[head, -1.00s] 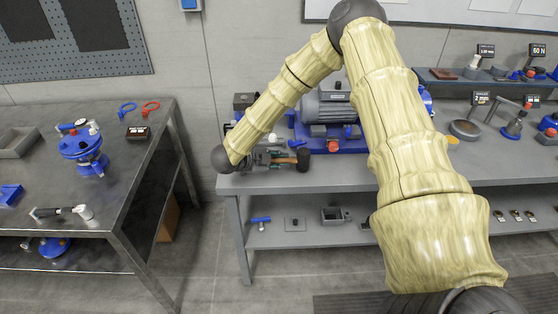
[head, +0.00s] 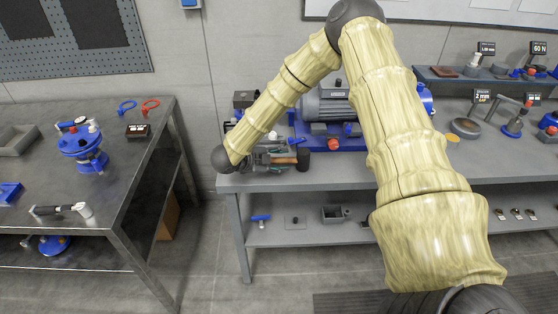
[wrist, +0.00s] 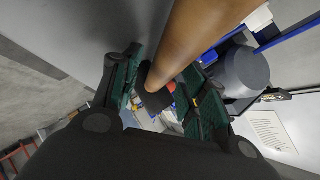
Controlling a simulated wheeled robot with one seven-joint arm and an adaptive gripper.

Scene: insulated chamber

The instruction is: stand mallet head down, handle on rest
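The mallet has a brown wooden handle (head: 285,160) and a black head (head: 304,163). In the head view it lies about level over the left end of the grey bench, head to the right. My gripper (head: 280,160) points right, its green-padded fingers on either side of the handle. In the wrist view the handle (wrist: 190,40) runs between the fingers (wrist: 165,85), with the dark head (wrist: 152,98) beyond. The fingers appear closed on the handle. I cannot tell whether the mallet touches the bench. No handle rest can be made out clearly; my forearm covers part of that area.
A grey motor on a blue base (head: 345,143) stands just right of the mallet head. A dark box (head: 243,99) sits behind my forearm. The grey bench (head: 330,178) is clear along its front edge. A metal table (head: 120,180) stands at left across a gap.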

